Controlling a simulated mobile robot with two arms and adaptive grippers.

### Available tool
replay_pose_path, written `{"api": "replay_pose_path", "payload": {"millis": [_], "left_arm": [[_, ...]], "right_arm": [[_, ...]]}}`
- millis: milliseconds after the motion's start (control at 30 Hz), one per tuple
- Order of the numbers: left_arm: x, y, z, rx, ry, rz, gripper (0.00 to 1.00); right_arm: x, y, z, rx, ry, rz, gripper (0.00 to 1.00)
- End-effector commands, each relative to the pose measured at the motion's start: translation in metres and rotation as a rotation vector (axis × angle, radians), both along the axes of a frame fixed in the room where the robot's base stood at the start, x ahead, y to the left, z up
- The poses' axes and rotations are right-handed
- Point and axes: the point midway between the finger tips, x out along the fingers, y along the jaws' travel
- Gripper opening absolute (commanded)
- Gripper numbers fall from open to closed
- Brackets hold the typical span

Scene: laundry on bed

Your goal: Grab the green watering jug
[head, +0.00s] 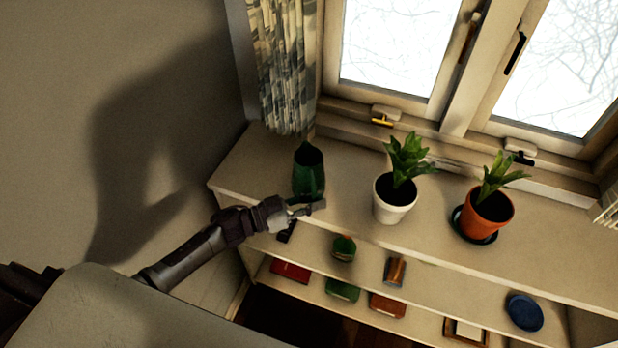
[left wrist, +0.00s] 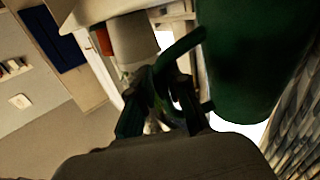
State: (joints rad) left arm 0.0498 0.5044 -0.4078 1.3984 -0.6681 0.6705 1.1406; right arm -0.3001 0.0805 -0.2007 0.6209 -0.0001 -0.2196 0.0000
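The green watering jug (head: 309,175) stands upright at the left end of the shelf top, near the curtain. My left gripper (head: 307,208) is at the jug's lower front side. In the left wrist view, the jug's body (left wrist: 255,65) fills the upper right, and its curved handle (left wrist: 178,52) reaches down towards the fingers. The left fingers (left wrist: 160,112) are apart, with part of the handle seeming to lie between them. Contact is too dark to tell. My right gripper is not in view.
A white pot with a plant (head: 394,200) stands right of the jug, and an orange pot (head: 487,214) stands farther right. The window (head: 395,45) and curtain (head: 283,70) are behind. Lower shelves hold small items, including a blue dish (head: 524,312).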

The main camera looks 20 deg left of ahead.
Motion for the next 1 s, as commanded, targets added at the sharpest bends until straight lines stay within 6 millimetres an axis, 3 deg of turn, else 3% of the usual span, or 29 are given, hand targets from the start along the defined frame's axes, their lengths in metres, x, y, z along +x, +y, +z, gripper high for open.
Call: {"api": "replay_pose_path", "payload": {"millis": [700,1000], "left_arm": [[0.001,0.000,0.003,0.000,-0.004,-0.001,0.00],[0.001,0.000,0.017,0.001,-0.007,-0.002,0.00]], "right_arm": [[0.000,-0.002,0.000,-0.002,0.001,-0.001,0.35],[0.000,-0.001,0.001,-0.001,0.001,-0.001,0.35]]}}
